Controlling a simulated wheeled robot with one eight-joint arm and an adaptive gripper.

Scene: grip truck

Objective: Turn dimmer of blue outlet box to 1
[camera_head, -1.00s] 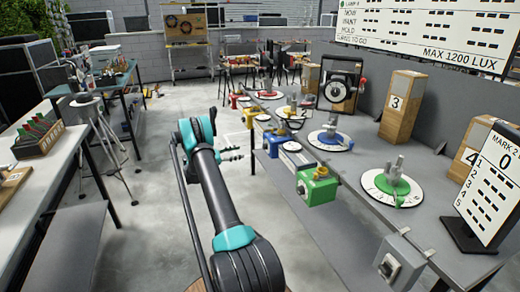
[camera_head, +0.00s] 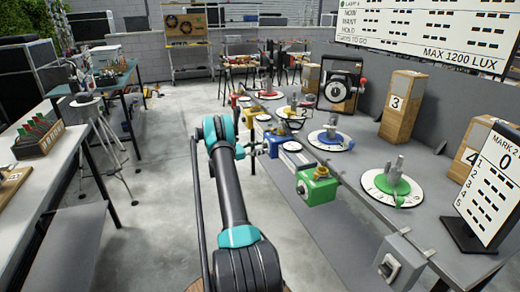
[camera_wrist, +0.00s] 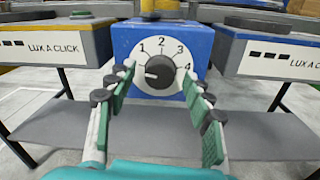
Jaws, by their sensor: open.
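The blue outlet box (camera_wrist: 203,42) is in the middle of the wrist view, facing me. Its round white dial (camera_wrist: 158,52) carries the numbers 1 to 4, and a black dimmer knob (camera_wrist: 162,71) sits at its centre. The knob's white mark points left, a little below the 1. My gripper (camera_wrist: 159,76) is open and empty, its green-padded fingers left and right of the knob as seen here. Whether the fingertips reach the knob's depth I cannot tell. In the head view my gripper (camera_head: 258,149) is beside the bench's near edge, at the row of boxes.
A green box (camera_head: 318,188) stands out from the bench (camera_head: 345,165) nearer me. Open floor (camera_head: 165,190) lies left of my arm.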

